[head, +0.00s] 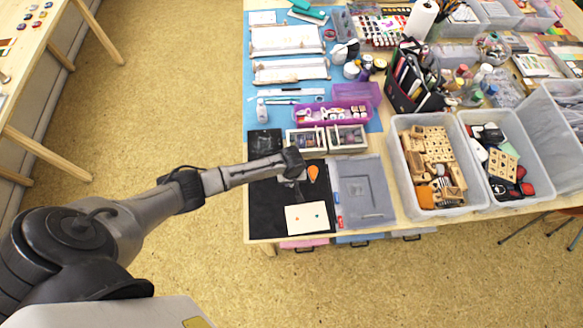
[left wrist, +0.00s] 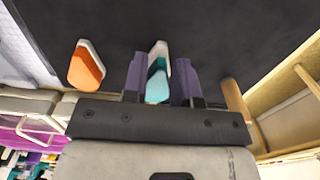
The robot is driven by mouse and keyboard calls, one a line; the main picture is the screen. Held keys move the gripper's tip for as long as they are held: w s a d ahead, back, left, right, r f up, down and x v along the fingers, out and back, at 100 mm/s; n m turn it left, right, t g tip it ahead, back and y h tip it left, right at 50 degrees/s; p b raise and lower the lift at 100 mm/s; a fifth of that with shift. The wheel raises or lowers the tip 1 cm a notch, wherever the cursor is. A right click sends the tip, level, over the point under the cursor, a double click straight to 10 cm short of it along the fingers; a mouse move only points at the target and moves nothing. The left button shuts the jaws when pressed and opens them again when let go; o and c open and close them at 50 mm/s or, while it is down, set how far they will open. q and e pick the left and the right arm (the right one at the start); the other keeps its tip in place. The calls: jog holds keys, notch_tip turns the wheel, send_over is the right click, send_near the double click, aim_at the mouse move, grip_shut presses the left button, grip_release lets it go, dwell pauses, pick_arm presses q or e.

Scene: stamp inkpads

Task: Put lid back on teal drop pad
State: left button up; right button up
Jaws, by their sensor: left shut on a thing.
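My left gripper (left wrist: 158,90) points down over the black mat (head: 264,208), its two purple fingers shut on a bright teal lid (left wrist: 157,90). Just beyond the lid, also between the fingers, shows the teal drop pad (left wrist: 158,49), with a white base and a darker teal face. The lid overlaps part of the pad in this view; I cannot tell whether they touch. In the head view, my left gripper (head: 291,179) is mostly hidden by its own wrist, and lid and pad are not clear there. My right gripper is not in view.
An orange drop pad (head: 313,173) lies close beside my gripper. The mat's front left is clear.

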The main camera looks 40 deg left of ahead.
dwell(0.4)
pick_arm(q)
jog(key=shift+p, duration=0.35)
dwell(0.5)
jog(key=shift+p, duration=0.35)
dwell(0.3)
jog(key=shift+f, duration=0.3)
dwell(0.5)
jog(key=shift+f, duration=0.25)
dwell(0.8)
dwell(0.4)
jog(key=shift+p, duration=0.4)
grip_shut()
